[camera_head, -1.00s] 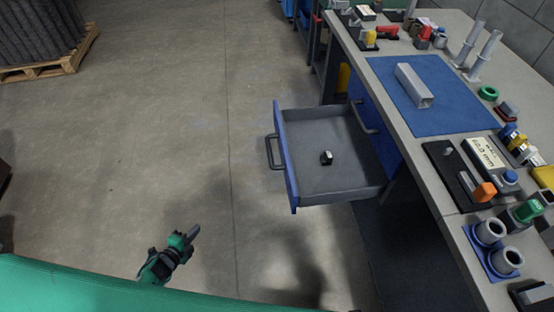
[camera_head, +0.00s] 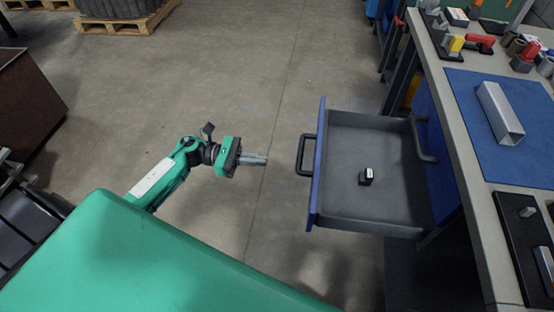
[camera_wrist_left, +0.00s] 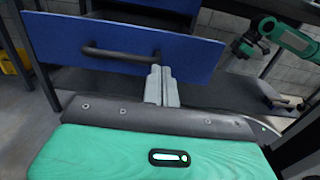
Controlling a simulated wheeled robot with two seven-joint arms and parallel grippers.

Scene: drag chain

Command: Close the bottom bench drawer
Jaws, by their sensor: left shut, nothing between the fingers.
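The bottom bench drawer (camera_head: 375,210) is pulled out from the bench, with its blue front (camera_head: 317,170) and dark bar handle (camera_head: 304,156) facing left. My left gripper (camera_head: 264,160) is shut and empty, pointing right at the handle with a gap between them. In the left wrist view the shut fingers (camera_wrist_left: 161,72) overlap the lower part of the blue front (camera_wrist_left: 190,55), to the right of the handle (camera_wrist_left: 118,53). A green arm with a dark end (camera_wrist_left: 246,44), likely my right gripper, is at the upper right; its jaws are unclear.
A small black-and-white object (camera_head: 366,177) lies in the drawer. Above it, another drawer's handle (camera_head: 423,140) shows under the bench top (camera_head: 468,150). A blue mat (camera_head: 470,90) carries a metal profile (camera_head: 500,113).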

